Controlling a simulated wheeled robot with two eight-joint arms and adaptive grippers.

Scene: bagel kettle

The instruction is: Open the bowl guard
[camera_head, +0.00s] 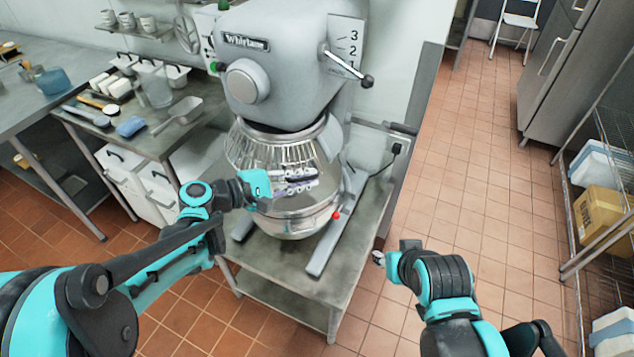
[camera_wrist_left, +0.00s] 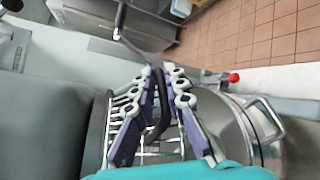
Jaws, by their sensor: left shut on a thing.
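The bowl guard (camera_head: 250,148) is a wire cage around the top of the steel mixing bowl (camera_head: 295,222), under the grey mixer head (camera_head: 285,65). In the left wrist view the guard's bars (camera_wrist_left: 122,112) show behind my fingers, beside the bowl (camera_wrist_left: 232,128). My left gripper (camera_head: 312,180) is at the front of the guard. In the left wrist view its purple and grey fingers (camera_wrist_left: 160,105) close around a dark bar that seems to belong to the guard. My right gripper (camera_head: 379,258) is to the right of the mixer table, away from the guard; its fingers are too small to read.
The mixer stands on a steel table (camera_head: 285,285). A lever with a black knob (camera_head: 367,81) sticks out from the mixer head. A side counter (camera_head: 155,140) with utensils is at left. A shelf with a cardboard box (camera_head: 598,212) is at right. The tiled floor between is clear.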

